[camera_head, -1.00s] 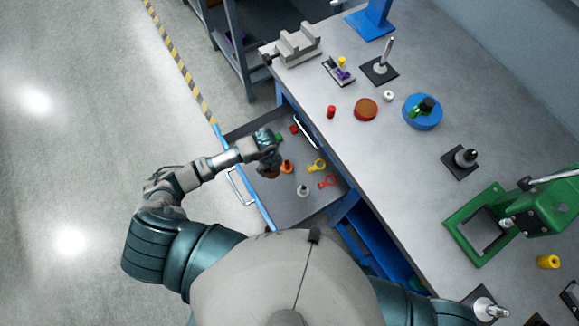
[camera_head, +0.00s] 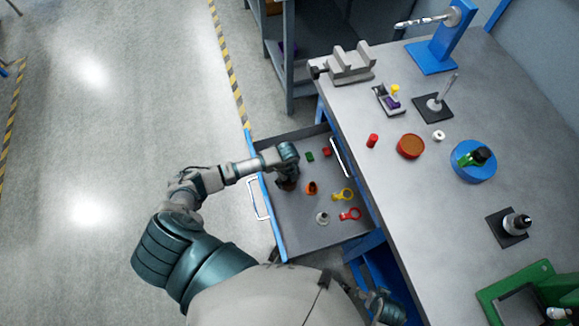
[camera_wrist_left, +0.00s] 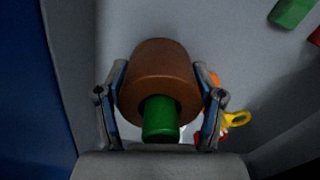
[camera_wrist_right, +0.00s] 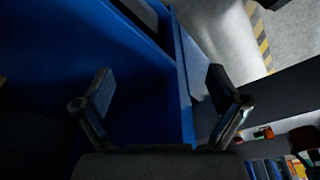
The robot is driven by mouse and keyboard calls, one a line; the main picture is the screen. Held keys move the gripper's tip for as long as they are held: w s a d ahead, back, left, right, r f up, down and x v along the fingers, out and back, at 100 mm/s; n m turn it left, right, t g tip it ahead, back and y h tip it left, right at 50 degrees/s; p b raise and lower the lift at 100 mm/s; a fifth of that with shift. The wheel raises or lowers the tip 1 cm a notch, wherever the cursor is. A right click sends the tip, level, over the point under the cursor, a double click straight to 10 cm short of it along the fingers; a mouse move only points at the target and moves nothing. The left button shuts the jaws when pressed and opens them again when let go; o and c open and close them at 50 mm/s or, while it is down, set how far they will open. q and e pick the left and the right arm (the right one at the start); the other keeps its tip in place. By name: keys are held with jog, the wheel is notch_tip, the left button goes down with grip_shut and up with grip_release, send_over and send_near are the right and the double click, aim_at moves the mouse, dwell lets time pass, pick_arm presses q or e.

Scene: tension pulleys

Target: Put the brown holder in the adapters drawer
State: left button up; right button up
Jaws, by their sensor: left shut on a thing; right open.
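The brown holder (camera_wrist_left: 157,62) is a round brown piece with a green plug (camera_wrist_left: 160,118) at its near end in the left wrist view. My left gripper (camera_wrist_left: 162,85) is shut on it, one finger on each side. In the head view the holder (camera_head: 287,185) shows dark below my left gripper (camera_head: 288,164), inside the outline of the open drawer (camera_head: 290,230). I cannot tell whether it touches the drawer floor. My right gripper (camera_wrist_right: 160,72) is open and empty beside blue cabinet panels in the right wrist view.
The drawer holds an orange piece (camera_head: 311,188), yellow (camera_head: 343,195) and red (camera_head: 350,214) ringed pieces, a grey-white piece (camera_head: 322,218), and green (camera_head: 310,156) and red (camera_head: 327,152) blocks. The workbench (camera_head: 400,200) stands to the right, with a vise (camera_head: 350,65) and several fixtures.

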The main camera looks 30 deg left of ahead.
pick_arm(q)
jog(key=w+a, duration=0.1)
jog(key=w, duration=0.1)
jog(key=w+a+b, duration=0.1)
jog(key=w+a, duration=0.1)
jog(key=w+a+f, duration=0.1)
jog(key=w+a, duration=0.1)
jog(key=shift+a+b, duration=0.2)
jog(key=shift+b, duration=0.2)
jog(key=shift+w+a, duration=0.2)
jog(key=shift+w, duration=0.1)
notch_tip(320, 180, down, 4)
jog(key=shift+r+b, duration=0.25)
jog(key=shift+b, duration=0.45)
jog(key=shift+r, duration=0.1)
pick_arm(e)
jog(key=w+a+r+t, duration=0.1)
jog(key=w+r+t, duration=0.2)
jog(key=w+r, duration=0.1)
jog(key=shift+w+a+r+y, duration=0.3)
jog(key=shift+r+y, duration=0.1)
jog(key=shift+r, duration=0.5)
pick_arm(q)
jog(key=o, duration=1.3)
pick_arm(e)
jog(key=shift+w, duration=0.1)
